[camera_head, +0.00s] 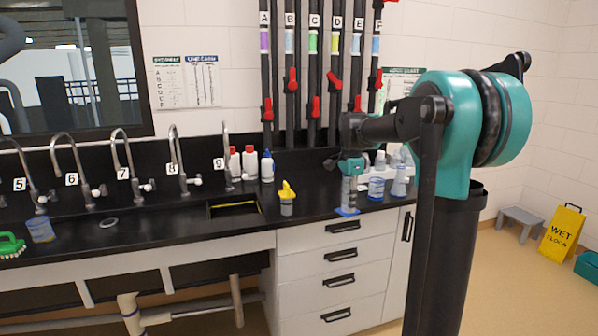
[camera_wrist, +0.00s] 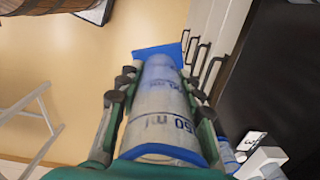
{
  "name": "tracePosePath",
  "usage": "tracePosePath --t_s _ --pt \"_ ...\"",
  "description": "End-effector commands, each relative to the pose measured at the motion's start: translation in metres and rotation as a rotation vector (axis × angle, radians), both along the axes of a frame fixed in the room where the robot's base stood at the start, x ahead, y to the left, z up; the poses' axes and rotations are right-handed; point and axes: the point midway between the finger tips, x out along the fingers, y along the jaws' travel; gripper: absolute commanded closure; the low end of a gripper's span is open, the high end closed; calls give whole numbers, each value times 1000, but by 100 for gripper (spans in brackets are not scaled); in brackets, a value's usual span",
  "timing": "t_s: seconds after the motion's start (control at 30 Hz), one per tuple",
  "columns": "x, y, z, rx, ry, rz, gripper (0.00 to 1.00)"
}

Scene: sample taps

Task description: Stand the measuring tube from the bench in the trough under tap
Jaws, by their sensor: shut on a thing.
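The measuring tube (camera_head: 348,192) is a clear cylinder with a blue foot. My gripper (camera_head: 352,166) is shut on it, with a finger on each side in the wrist view (camera_wrist: 158,85). The tube looks upright in the head view, near the bench's front edge. The wrist view shows floor and drawer handles past the blue foot (camera_wrist: 158,52), so it seems held off the bench. The dark trough opening (camera_head: 222,210) is in the black bench to the left, in front of tap 9 (camera_head: 226,160). Its inside is mostly hidden.
Numbered taps line the bench, such as tap 8 (camera_head: 176,165) and tap 7 (camera_head: 122,168). A yellow-topped container (camera_head: 287,199) stands between trough and tube. Bottles (camera_head: 267,167) stand behind. Other vessels (camera_head: 376,187) stand right of the tube. A blue-marked beaker (camera_head: 41,230) is far left.

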Motion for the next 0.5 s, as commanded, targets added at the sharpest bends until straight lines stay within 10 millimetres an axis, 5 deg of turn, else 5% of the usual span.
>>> tracePosePath --t_s 0.23,0.5 --pt "21 -9 -99 0 0 373 91" --pt "18 -21 -204 0 0 812 91"
